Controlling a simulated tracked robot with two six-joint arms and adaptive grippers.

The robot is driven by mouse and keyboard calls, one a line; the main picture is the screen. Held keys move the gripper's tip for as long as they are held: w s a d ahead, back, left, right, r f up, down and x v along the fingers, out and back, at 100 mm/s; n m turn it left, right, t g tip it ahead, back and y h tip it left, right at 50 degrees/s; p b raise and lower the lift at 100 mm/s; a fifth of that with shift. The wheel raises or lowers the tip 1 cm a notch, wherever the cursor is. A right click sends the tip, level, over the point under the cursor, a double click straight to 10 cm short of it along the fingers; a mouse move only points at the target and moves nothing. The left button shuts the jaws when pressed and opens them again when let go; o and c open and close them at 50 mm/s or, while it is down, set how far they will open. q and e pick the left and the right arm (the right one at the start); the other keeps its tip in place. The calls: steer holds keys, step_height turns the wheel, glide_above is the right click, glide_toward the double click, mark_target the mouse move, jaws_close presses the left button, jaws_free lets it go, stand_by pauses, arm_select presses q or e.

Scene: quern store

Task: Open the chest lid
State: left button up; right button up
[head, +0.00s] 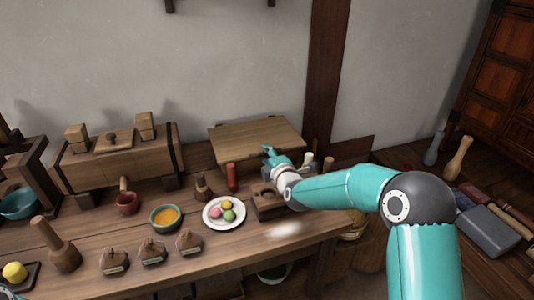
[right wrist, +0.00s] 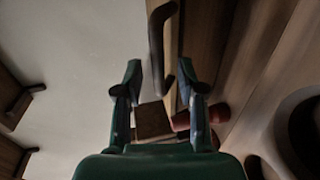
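A flat, light wooden lid (head: 255,133) lies at the back middle of the bench in the head view, against the wall. It looks like the chest's lid and appears shut; the body below is mostly hidden. My right gripper (head: 268,151) is at the lid's front edge, right of its middle. I cannot tell if it touches. In the right wrist view my right gripper (right wrist: 159,72) has its fingers apart with nothing clearly held. A dark curved bar (right wrist: 158,45) shows beyond the fingertips, and a brown block (right wrist: 153,121) shows between the fingers.
A red cylinder (head: 231,177) and a plate of coloured sweets (head: 213,222) stand left of my right gripper. A wooden holder (head: 268,204) is below the forearm. A banded wooden box (head: 115,165) stands at left. A dark post (head: 326,80) rises behind.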

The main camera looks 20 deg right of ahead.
steer(key=shift+x, duration=1.2)
jaws_close()
steer(key=shift+d+f, duration=0.1)
steer(key=shift+d, duration=0.05)
steer(key=shift+r+p, duration=0.4)
steer(key=shift+p, duration=0.3)
